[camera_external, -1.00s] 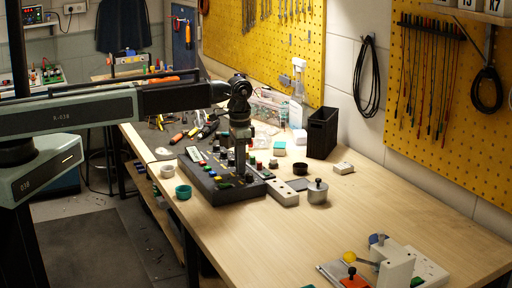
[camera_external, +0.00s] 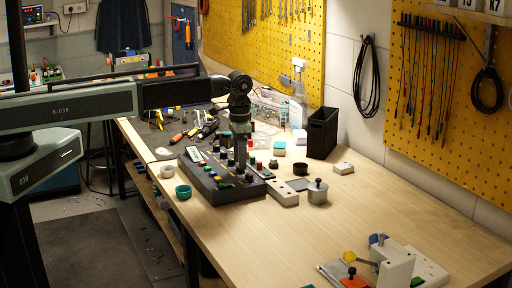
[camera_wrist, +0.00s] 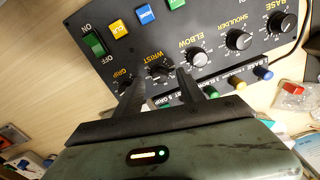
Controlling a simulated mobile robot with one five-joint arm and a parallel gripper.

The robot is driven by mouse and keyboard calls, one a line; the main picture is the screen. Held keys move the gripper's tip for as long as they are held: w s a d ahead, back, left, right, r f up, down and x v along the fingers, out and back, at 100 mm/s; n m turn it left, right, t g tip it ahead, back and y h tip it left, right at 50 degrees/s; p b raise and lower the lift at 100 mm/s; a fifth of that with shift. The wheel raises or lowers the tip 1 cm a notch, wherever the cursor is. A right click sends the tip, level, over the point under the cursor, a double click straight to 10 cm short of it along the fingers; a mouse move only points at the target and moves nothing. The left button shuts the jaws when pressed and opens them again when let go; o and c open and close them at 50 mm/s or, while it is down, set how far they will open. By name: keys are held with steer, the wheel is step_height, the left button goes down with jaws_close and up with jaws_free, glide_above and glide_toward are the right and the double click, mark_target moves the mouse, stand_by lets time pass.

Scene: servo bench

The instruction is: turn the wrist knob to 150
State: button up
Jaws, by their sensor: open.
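The black control panel (camera_external: 222,180) stands on the bench and carries a row of labelled knobs. The wrist knob (camera_wrist: 160,70) is dark, with the label WRIST beside it in the wrist view. My gripper (camera_wrist: 161,76) is open, its two dark fingers pointing at the panel with one tip on either side of the wrist knob. The tips look close to the knob; contact cannot be told. The knob's pointer and scale numbers are too small to read. In the external view my gripper (camera_external: 239,158) points down over the panel and hides part of it.
The grip knob (camera_wrist: 125,82) and elbow knob (camera_wrist: 197,57) flank the wrist knob. Coloured buttons and a green ON switch (camera_wrist: 94,44) share the panel. A metal pot (camera_external: 317,192) and a black bin (camera_external: 322,133) stand to its right.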

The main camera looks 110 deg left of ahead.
step_height(320, 180, up, 6)
steer(key=p, duration=0.5)
steer(key=shift+r, duration=0.15)
